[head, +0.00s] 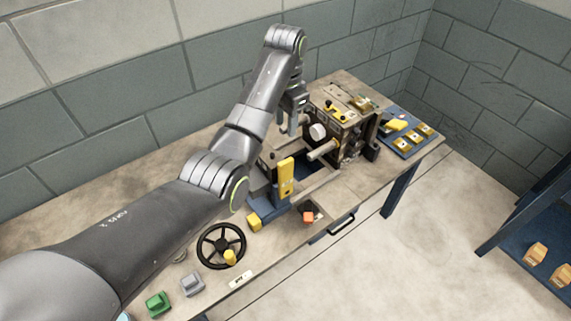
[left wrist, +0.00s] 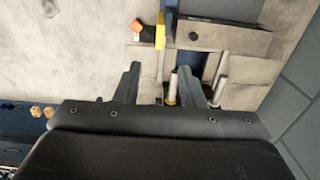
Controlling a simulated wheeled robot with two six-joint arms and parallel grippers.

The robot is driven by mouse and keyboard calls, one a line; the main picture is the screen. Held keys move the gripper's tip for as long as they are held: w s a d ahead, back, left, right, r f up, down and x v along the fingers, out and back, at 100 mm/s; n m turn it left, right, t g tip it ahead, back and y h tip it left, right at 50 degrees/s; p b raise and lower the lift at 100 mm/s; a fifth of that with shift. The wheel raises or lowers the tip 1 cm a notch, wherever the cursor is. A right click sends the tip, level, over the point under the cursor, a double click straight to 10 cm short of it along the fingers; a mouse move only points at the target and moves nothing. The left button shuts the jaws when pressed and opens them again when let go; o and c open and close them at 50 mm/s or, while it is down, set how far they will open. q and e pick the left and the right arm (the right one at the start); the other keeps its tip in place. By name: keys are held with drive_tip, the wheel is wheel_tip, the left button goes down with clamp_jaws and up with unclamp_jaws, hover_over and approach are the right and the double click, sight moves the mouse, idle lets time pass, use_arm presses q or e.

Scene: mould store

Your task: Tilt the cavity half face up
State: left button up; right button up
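A machine on the bench holds a block-shaped mould half (head: 345,115) with yellow parts on top and a round pale disc on its left face. Horizontal rods run from it to the left. I cannot tell which part is the cavity half. My left gripper (head: 291,130) hangs fingers down just left of the block. In the left wrist view the gripper (left wrist: 172,85) has its fingers wide apart, with metal pins (left wrist: 172,88) beyond them. My right gripper is not in view.
A black handwheel (head: 221,246) is at the front left, near green (head: 158,304) and grey (head: 192,284) blocks. An orange-red piece (head: 308,217) sits by the front edge. A blue tray (head: 390,135) of yellow pieces lies right. A wall stands behind the bench.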

use_arm(q)
drive_tip(key=b, duration=0.3)
hover_over(285, 161)
wheel_tip(285, 161, down, 5)
drive_tip(key=shift+d+f, duration=0.1)
drive_tip(key=shift+f, duration=0.05)
wheel_tip(285, 161, down, 10)
drive_tip(key=shift+f+p, duration=0.25)
drive_tip(key=shift+p, duration=0.75)
drive_tip(key=shift+f, duration=0.65)
drive_tip(key=shift+c, duration=0.2)
clamp_jaws()
